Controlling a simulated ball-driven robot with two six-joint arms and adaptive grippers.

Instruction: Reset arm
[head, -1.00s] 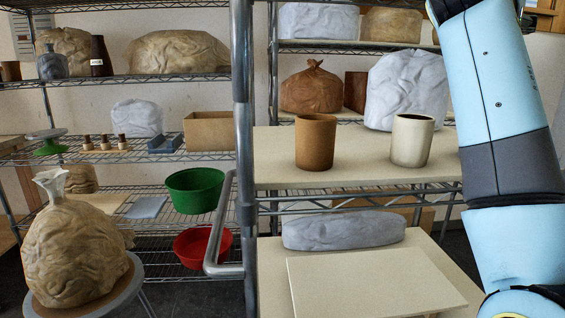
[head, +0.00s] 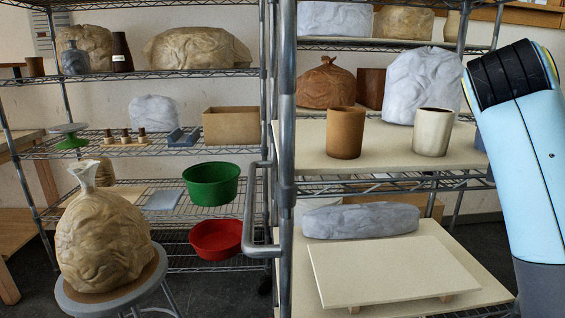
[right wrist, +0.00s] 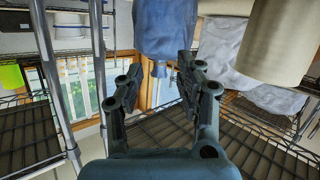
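My right arm's light blue link (head: 525,160) stands at the right edge of the head view, beside the right rack; its gripper is outside that view. In the right wrist view my right gripper (right wrist: 160,70) has its two dark fingers spread apart, with nothing clearly held. A blue-grey wrapped bundle (right wrist: 165,28) appears beyond the fingertips; I cannot tell how far away it is. My left arm and gripper are in no view.
A brown cylinder (head: 345,133) and a cream cylinder (head: 433,132) stand on the right rack's middle board. A metal upright (head: 287,100) with a looped handle (head: 250,215) stands in front. A wrapped clay bag (head: 103,240) sits on a stool at left. Wire shelves (right wrist: 260,140) surround the right gripper's view.

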